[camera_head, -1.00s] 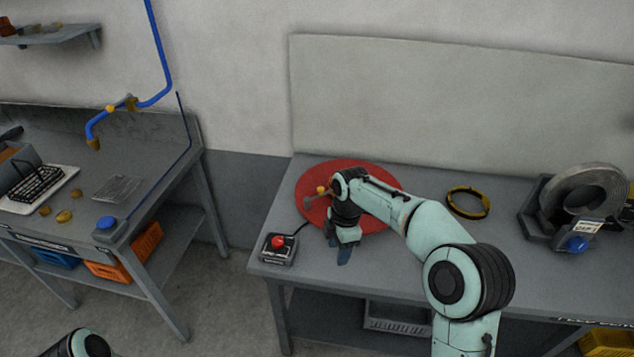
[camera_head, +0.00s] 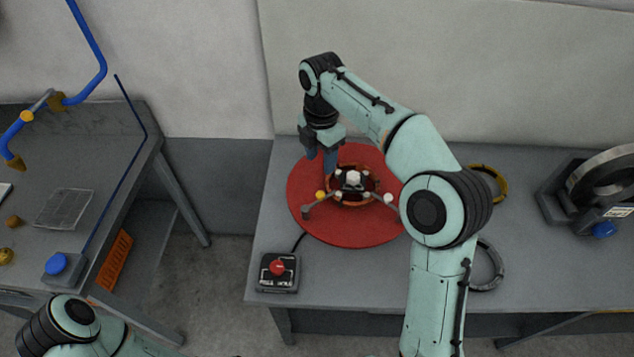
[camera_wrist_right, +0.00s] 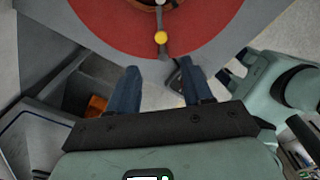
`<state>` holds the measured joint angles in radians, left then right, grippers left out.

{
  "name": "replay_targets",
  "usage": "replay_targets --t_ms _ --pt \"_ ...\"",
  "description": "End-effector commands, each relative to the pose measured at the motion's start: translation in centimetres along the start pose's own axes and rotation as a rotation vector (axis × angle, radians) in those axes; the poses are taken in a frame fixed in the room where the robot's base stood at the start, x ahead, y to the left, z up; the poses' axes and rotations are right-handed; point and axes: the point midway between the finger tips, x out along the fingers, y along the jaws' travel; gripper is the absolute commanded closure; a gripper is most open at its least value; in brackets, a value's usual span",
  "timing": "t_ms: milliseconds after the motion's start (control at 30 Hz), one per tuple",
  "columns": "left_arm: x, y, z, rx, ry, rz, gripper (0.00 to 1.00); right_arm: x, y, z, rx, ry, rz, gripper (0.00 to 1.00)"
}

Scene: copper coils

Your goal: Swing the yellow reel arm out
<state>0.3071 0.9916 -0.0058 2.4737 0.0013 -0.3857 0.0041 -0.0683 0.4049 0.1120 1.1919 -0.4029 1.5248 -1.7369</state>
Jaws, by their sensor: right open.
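The reel is an orange-brown hub (camera_head: 372,187) on a red disc (camera_head: 330,228). A short grey arm with a yellow ball (camera_head: 320,195) points front-left from the hub; the ball also shows in the right wrist view (camera_wrist_right: 161,38). Another arm with a white ball (camera_head: 388,198) points right. My right gripper (camera_head: 322,163) is open, pointing down by the hub's back left; the head view does not clearly show contact. In the right wrist view its blue fingers (camera_wrist_right: 160,88) are apart and empty, with the yellow ball beyond them. My left gripper's fingers (camera_wrist_right: 234,68) show small there.
A red-button box (camera_head: 278,272) sits at the table's front left. A yellow ring (camera_head: 490,182), a dark ring (camera_head: 488,268) and a spool stand (camera_head: 595,190) lie to the right. A gap separates this table from the left bench (camera_head: 110,140).

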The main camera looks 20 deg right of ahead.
Motion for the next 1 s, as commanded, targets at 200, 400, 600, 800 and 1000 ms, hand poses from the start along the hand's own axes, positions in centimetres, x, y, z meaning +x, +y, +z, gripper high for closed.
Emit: replay_targets --t_ms 200,400,600,800,1000 --pt "1.9 -1.3 1.8 -0.008 -0.022 -0.008 0.57 5.2 -0.3 0.0 0.002 0.002 -0.010 0.50" --pt "3.0 -2.0 2.5 -0.012 -0.032 -0.011 0.57 9.1 -0.2 -0.1 0.001 0.002 -0.008 0.50" --pt "3.5 -2.2 2.9 -0.013 -0.035 -0.013 0.57 11.4 -0.2 0.0 0.003 0.001 -0.004 0.50" --pt "3.5 -2.3 2.9 -0.013 -0.036 -0.013 0.57 12.0 -0.1 0.0 0.003 0.000 -0.002 0.50" --pt "3.5 -2.3 2.9 -0.013 -0.036 -0.013 0.57 12.0 -0.1 0.0 0.002 0.000 -0.001 0.50"
